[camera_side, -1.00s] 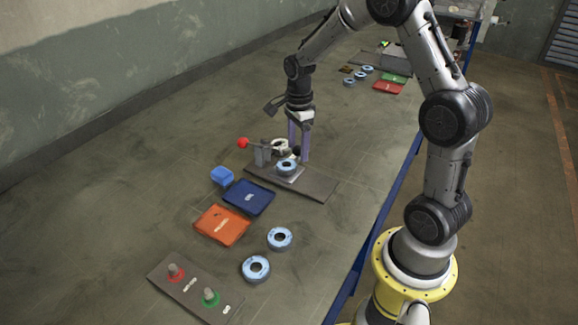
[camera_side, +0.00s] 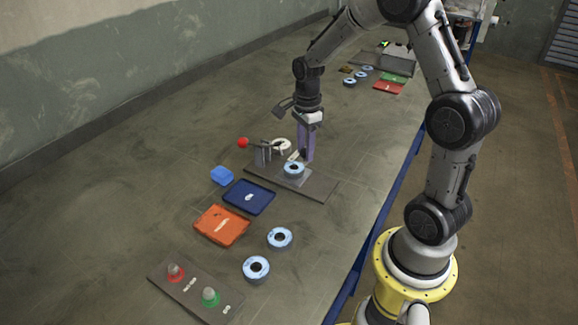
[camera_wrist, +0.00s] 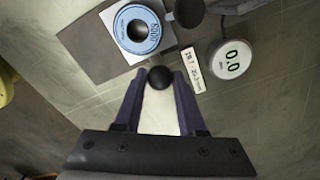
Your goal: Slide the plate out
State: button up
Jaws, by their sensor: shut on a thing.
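My gripper (camera_side: 304,157) is shut on the black ball knob (camera_wrist: 160,77), which sits between the fingertips in the wrist view. The fingers hide the knob in the side view. The light grey plate (camera_side: 293,181) lies on the dark fixture base (camera_side: 318,187), with a blue disc (camera_side: 294,168) flat on it. The disc (camera_wrist: 138,28) also shows at the top of the wrist view, just beyond the knob. A round gauge (camera_wrist: 231,58) reading 0.0 and a small white label (camera_wrist: 193,70) are right of the knob.
A clamp lever with a red ball (camera_side: 243,143) stands on the base's left. Another set of trays and discs lies farther back.

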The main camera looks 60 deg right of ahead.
jog(key=shift+s, duration=2.9)
jog(key=o, duration=1)
jog(key=shift+s, duration=0.1)
jog(key=shift+r, duration=4.05)
